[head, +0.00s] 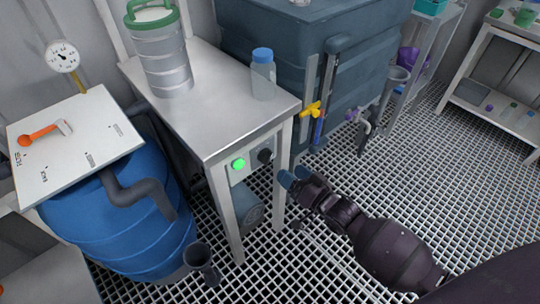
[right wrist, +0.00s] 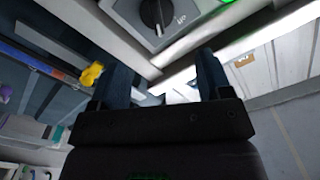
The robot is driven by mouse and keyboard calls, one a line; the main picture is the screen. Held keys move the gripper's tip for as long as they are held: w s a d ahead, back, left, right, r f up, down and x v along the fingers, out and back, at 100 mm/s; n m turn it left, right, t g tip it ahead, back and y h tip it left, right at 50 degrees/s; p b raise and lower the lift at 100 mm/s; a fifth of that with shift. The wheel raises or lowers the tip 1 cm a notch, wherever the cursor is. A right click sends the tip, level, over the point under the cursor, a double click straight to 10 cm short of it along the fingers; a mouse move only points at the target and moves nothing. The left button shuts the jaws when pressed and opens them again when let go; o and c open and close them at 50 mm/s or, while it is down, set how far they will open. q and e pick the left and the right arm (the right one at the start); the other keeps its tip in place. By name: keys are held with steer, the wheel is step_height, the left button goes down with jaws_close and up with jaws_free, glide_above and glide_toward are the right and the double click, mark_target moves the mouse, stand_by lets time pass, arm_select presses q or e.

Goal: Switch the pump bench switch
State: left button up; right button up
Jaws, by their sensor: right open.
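The pump bench (head: 215,85) is a steel-topped table with a grey control panel (head: 250,172) under its front edge. The panel carries a glowing green light (head: 238,164) and a black rotary switch (head: 265,155) to its right. In the right wrist view the switch knob (right wrist: 158,13) shows at the top with a pale pointer line. My right gripper (head: 287,178) is to the right of and below the switch, apart from it. In the right wrist view its two fingers (right wrist: 165,65) are spread with nothing between them. My left gripper is not in view.
A jar with a green handle (head: 160,50) and a blue-capped bottle (head: 263,75) stand on the bench. A blue barrel (head: 130,225) is at left. A blue tank (head: 290,45) with a yellow valve handle (head: 311,108) stands behind. Grating floor lies open at right.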

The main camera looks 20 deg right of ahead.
mark_target(271, 156)
steer(key=x, duration=0.4)
steer(key=b+x, duration=0.1)
steer(key=x, duration=0.2)
steer(key=shift+w+a+f, duration=0.1)
steer(key=shift+w+f, duration=0.15)
steer(key=shift+w, duration=0.1)
steer(key=shift+w+a+r+b, duration=0.1)
steer(key=shift+w+a+b, duration=0.15)
steer(key=shift+w, duration=0.35)
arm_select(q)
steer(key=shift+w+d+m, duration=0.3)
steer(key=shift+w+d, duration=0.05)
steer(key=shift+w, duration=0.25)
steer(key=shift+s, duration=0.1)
arm_select(e)
steer(key=c, duration=0.9)
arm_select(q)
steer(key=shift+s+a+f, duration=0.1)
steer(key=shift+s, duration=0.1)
